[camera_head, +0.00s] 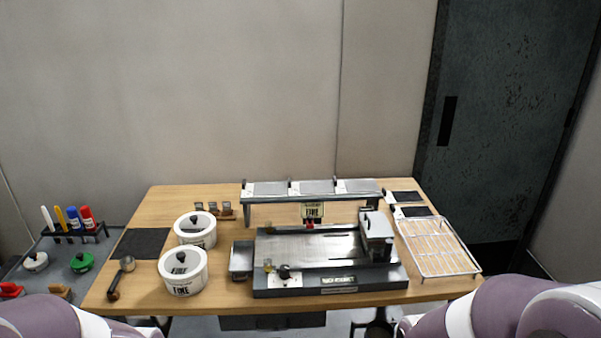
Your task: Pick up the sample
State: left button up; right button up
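No object in the head view can be told for certain as the sample. Several small dark pieces stand in a small wooden holder (226,212) at the back of the wooden table, behind the white pots. A grey machine (328,284) with a flat metal bed stands at the table's middle front. A small jar labelled "FINE" (312,211) shows behind it, under a raised metal shelf (262,198) that bears several flat grey plates. Only parts of my two arms show, at the lower left and lower right corners. Neither gripper is in view.
Two white lidded pots (183,283) (195,238), a dark mat (142,243) and a dark-handled scoop (114,293) are on the left. A wire rack (437,247) and two dark-faced plates (403,198) lie on the right. A side surface holds coloured bottles (73,218). Bare wood shows at front left.

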aim_at(274, 189)
jog(key=i+l, duration=0.15)
jog(key=i, duration=0.35)
jog(key=i+l, duration=0.15)
jog(key=i, duration=0.35)
